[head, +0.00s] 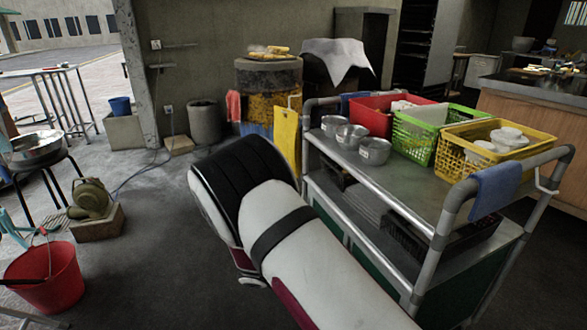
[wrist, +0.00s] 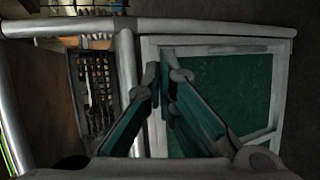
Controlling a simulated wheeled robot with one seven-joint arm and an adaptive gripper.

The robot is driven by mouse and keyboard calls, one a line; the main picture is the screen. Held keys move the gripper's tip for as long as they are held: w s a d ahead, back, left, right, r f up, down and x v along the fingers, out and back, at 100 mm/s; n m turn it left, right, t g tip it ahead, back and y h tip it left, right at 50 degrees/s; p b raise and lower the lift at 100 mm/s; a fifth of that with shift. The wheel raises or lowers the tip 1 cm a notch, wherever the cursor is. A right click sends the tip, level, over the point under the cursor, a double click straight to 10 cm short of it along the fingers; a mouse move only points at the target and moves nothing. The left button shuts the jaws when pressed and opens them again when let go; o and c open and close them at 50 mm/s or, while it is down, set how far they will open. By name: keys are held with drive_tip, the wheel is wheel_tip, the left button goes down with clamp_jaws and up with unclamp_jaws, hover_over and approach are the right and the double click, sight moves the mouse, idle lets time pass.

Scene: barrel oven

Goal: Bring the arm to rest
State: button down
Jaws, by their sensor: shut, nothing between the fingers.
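My arm (head: 300,250) reaches from the bottom of the head view up to the middle, in front of the metal cart. The arm bends downward at its dark elbow cover. My gripper (wrist: 165,75) shows in the wrist view with its two fingertips together and nothing between them. In the head view the gripper is hidden behind or below the arm. The wrist view shows a green panel in a pale frame (wrist: 235,95) behind the fingers. How far the fingers are from the panel I cannot tell.
The cart (head: 400,185) holds steel bowls (head: 350,137), a red basket (head: 375,112), a green basket (head: 415,145) and a yellow basket (head: 465,155). A yellow barrel (head: 268,95) stands behind. A red bucket (head: 48,278) stands at left. The floor (head: 150,240) between bucket and arm is clear.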

drive_tip(key=s+d+r+m+g+y, duration=0.1)
drive_tip(key=s+d+r+y, duration=0.15)
drive_tip(key=s+r, duration=0.4)
drive_tip(key=s+d+r+g+y, duration=0.1)
drive_tip(key=s+d+r+y, duration=0.15)
drive_tip(key=r, duration=0.65)
drive_tip(key=s+d+r+m+g+y, duration=0.1)
drive_tip(key=s+r+y, duration=0.35)
drive_tip(key=r, duration=0.25)
drive_tip(key=s+a+r+t+y, duration=0.1)
drive_tip(key=s+r+t+y, duration=0.15)
drive_tip(key=s, duration=0.65)
drive_tip(key=s+r+t+y, duration=0.1)
drive_tip(key=s+r+y, duration=0.15)
drive_tip(key=s, duration=0.75)
wheel_tip(320, 180, up, 32)
drive_tip(key=n+t+p, duration=0.1)
drive_tip(key=t+p, duration=0.3)
drive_tip(key=p, duration=2.6)
drive_tip(key=shift+w+d, duration=0.25)
drive_tip(key=shift+w, duration=0.1)
drive_tip(key=shift+f+h, duration=0.1)
drive_tip(key=shift+h, duration=0.15)
